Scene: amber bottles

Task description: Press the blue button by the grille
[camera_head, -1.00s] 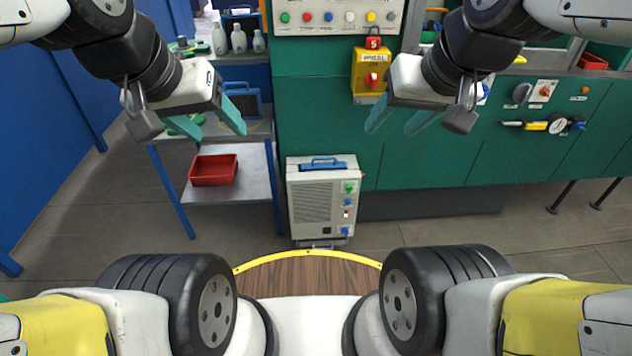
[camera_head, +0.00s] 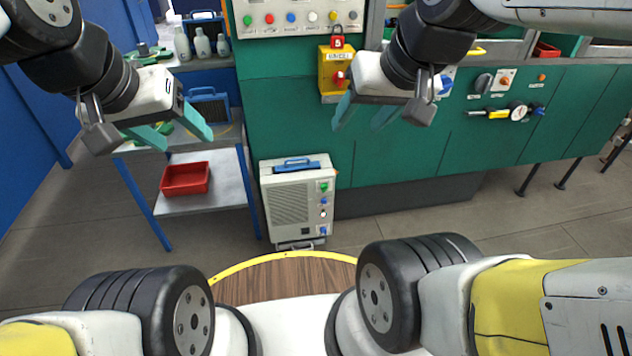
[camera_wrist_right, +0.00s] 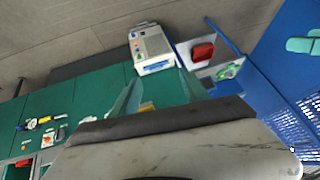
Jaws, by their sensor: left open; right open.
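A grey box (camera_head: 268,222) with a blue handle stands low in front of the green cabinet. Its dark slotted grille (camera_head: 290,205) is on the left of its face. My left gripper (camera_head: 186,142) is open and empty, up and left of the box. My right gripper (camera_head: 357,127) is open and empty, above and right of it. The right wrist view also shows the box (camera_wrist_right: 150,45), beyond the fingers.
A panel with coloured buttons (camera_head: 290,17) and a yellow switch box with a red padlock (camera_head: 334,75) are higher on the green cabinet (camera_head: 420,150). A shelf trolley (camera_head: 225,185) with a red bin (camera_head: 185,179) stands left. Open floor (camera_head: 400,228) lies right of the box.

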